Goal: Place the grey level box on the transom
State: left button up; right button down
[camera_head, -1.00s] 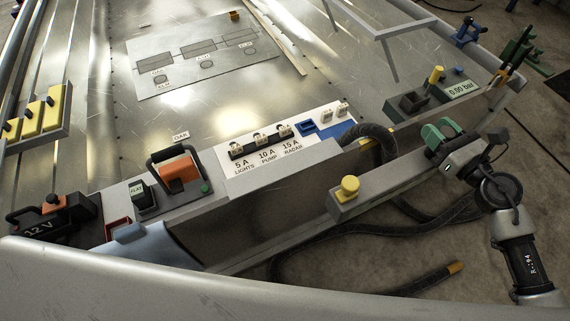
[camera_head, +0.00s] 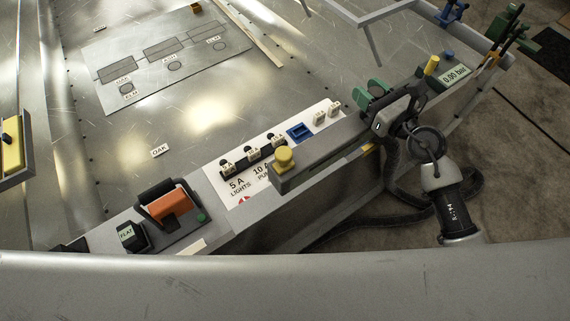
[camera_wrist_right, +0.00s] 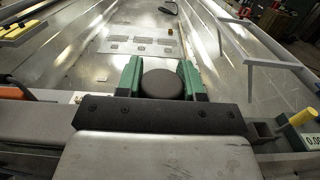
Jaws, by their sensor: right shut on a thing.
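The grey level box (camera_head: 322,152) is a long grey bar with a yellow knob (camera_head: 284,158) on its left end. My right gripper (camera_head: 372,94), with green fingers, is shut at its right end. In the right wrist view the fingers (camera_wrist_right: 161,82) close around a dark round grip (camera_wrist_right: 162,84). The box overlaps the front of the white fuse panel (camera_head: 232,203) on the transom (camera_head: 222,228). I cannot tell whether it touches the transom or hangs above it. My left gripper is not in view.
An orange-handled switch (camera_head: 170,206) and a small FLAT block (camera_head: 131,236) stand left along the transom. A pressure display (camera_head: 455,75) and yellow knob (camera_head: 432,65) stand to the right. A dark hose (camera_head: 400,172) hangs below. The metal floor (camera_head: 225,120) behind is largely bare.

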aim_at(315, 138)
jog(key=a+f, duration=0.1)
jog(key=s+a, duration=0.1)
jog(key=a, duration=0.1)
jog(key=s+a+f, duration=0.1)
jog(key=shift+a+f, duration=0.35)
jog(key=a+f+b, duration=0.1)
jog(key=a+f, duration=0.1)
jog(key=s+a+f+b, duration=0.1)
jog(key=a+f, duration=0.1)
jog(key=f, duration=0.1)
jog(key=a+f+b, duration=0.1)
jog(key=a+f, duration=0.1)
jog(key=f, duration=0.1)
jog(key=shift+s+a+f+b, duration=0.1)
jog(key=shift+s+b, duration=0.25)
jog(key=shift+s, duration=0.05)
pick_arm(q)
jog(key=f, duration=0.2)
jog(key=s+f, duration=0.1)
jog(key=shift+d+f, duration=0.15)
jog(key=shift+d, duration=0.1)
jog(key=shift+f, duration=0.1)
pick_arm(e)
jog(key=c, duration=0.7)
grip_release()
jog(key=shift+f, duration=0.1)
